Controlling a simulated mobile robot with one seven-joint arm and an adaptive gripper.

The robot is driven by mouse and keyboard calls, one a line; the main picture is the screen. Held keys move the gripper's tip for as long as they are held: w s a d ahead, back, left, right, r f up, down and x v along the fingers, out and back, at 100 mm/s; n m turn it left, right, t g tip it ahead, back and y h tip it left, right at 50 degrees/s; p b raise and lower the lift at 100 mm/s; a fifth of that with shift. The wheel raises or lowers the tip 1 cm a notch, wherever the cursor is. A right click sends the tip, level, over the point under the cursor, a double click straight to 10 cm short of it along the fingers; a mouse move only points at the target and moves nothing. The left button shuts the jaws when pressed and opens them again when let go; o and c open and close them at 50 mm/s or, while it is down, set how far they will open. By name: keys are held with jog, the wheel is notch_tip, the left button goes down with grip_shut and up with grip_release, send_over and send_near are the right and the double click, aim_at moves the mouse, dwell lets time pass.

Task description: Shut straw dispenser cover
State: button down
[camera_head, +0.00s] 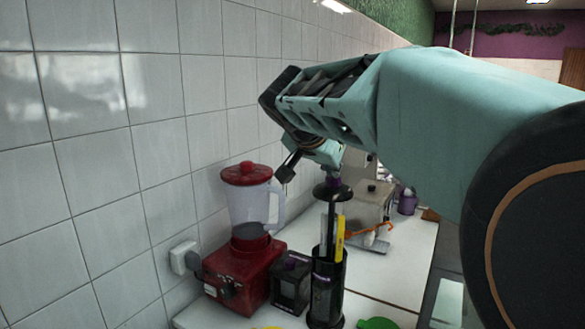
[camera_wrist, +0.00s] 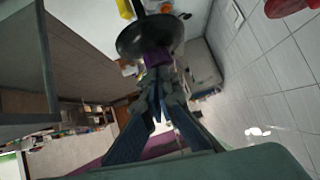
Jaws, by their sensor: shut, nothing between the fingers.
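The straw dispenser (camera_head: 325,295) is a dark upright cylinder on the counter, with yellow and pale straws (camera_head: 340,238) showing above its rim. Its round black cover (camera_head: 332,194) sits raised above the body, leaving the straws exposed. The cover also shows in the wrist view (camera_wrist: 135,38), with a purple knob (camera_wrist: 157,57) on it. My gripper (camera_wrist: 158,82) is shut and empty, its fingertips at the knob. I cannot tell whether they touch it. In the head view my gripper is just above the cover, partly hidden by my wrist.
A red blender (camera_head: 245,265) with a clear jug stands left of the dispenser, against the tiled wall. A small black box (camera_head: 291,283) is between them. A metal appliance (camera_head: 372,203) and a purple container (camera_head: 407,203) stand behind. The counter (camera_head: 400,270) right of the dispenser is mostly clear.

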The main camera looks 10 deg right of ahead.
aim_at(329, 236)
notch_tip(329, 236, down, 16)
jog(key=b, duration=1.7)
jog(key=shift+f+b, duration=0.15)
jog(key=shift+b, duration=0.15)
jog(key=shift+s+f, duration=0.1)
jog(key=shift+f, duration=0.15)
jog(key=shift+f, duration=0.1)
